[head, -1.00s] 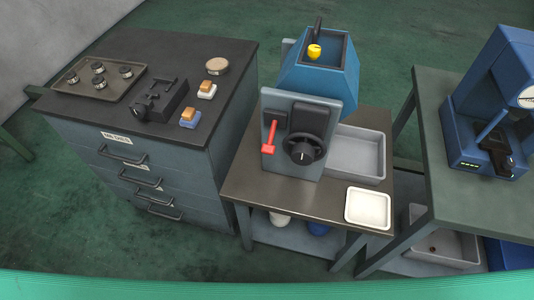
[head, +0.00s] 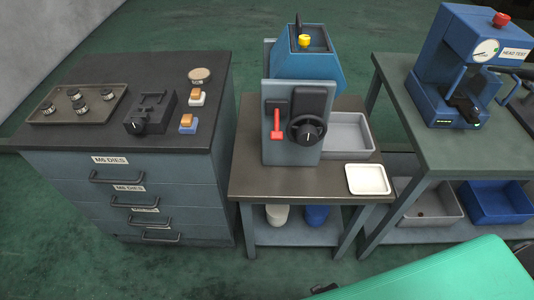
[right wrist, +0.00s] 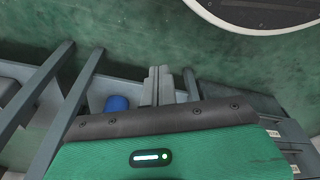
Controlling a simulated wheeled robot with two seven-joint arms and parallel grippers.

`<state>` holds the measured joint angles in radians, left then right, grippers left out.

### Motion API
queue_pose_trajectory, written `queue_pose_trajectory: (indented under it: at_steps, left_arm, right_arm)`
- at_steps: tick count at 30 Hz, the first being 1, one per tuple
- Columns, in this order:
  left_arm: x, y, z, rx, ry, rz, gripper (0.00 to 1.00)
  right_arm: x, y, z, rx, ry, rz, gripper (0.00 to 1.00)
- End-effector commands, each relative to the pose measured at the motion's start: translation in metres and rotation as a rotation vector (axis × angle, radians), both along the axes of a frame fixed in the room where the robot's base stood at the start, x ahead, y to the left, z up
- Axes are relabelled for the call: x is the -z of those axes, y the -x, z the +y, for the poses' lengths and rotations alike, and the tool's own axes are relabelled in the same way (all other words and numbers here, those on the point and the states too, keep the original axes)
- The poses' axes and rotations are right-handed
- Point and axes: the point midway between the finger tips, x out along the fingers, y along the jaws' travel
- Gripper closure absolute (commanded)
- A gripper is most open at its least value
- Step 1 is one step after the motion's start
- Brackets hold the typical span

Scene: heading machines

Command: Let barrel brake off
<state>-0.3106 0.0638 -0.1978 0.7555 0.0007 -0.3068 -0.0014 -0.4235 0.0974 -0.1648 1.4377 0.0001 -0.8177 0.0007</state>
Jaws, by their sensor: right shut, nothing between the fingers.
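A red lever (head: 277,124) sits on the grey front panel (head: 268,92) of the small blue machine (head: 308,66), left of a black handwheel (head: 307,130). It hangs from a dark block with its red grip low. I cannot tell from its look whether it is the barrel brake. My right gripper shows in the right wrist view (right wrist: 157,85), its grey fingers together and empty, with floor and bench legs beyond. It is well away from the lever. My left gripper is not seen.
The machine stands on a bench with a grey bin (head: 349,134) and a white tray (head: 368,179). A drawer cabinet (head: 125,185) is at left, a blue head tester (head: 452,75) on a bench at right. Green floor is open in front of the cabinet.

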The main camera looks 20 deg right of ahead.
Motion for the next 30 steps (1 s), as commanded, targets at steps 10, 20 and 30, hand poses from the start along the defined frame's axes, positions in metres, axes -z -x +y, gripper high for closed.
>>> queue_pose_trajectory:
  at_steps: [10, 20, 30]
  left_arm:
    - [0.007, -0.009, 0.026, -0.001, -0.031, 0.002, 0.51]
    - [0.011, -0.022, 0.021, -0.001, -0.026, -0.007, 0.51]
    - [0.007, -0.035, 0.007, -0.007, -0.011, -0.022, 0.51]
  right_arm:
    - [-0.108, -0.047, 0.009, 0.035, -0.025, -0.075, 1.0]
    - [-0.236, -0.105, 0.043, 0.275, -0.254, -0.327, 1.0]
    - [-0.294, -0.187, 0.097, 0.703, -0.833, -0.583, 1.0]
